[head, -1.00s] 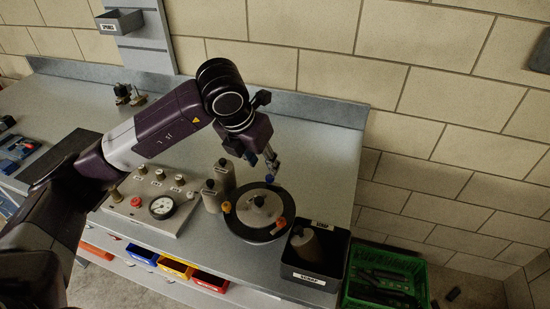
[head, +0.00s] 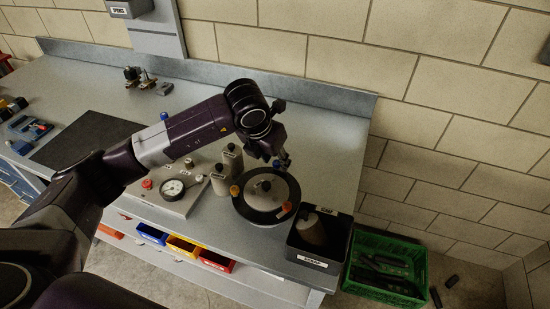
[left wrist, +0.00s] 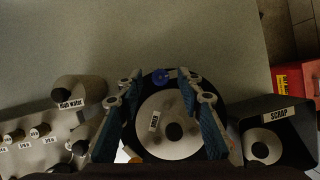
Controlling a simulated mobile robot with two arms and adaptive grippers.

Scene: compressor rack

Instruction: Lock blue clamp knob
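The blue clamp knob (head: 277,163) is at the far edge of a round dark fixture (head: 240,211) that holds a grey disc (head: 268,186). Orange knobs (head: 235,190) (head: 286,207) sit at its left and front right. My left gripper (head: 285,161) is over the far side of the fixture, close to the blue knob. In the left wrist view, the left gripper (left wrist: 163,88) is open, its two fingers apart. The blue knob (left wrist: 162,76) shows between the fingertips; whether either finger touches it I cannot tell. My right gripper is out of view.
A black scrap bin (head: 318,262) with a grey part stands right of the fixture. Grey cylinders (head: 222,180) and a gauge panel (head: 173,188) stand to its left. A green crate (head: 387,268) is on the floor at right. The bench behind the fixture is clear.

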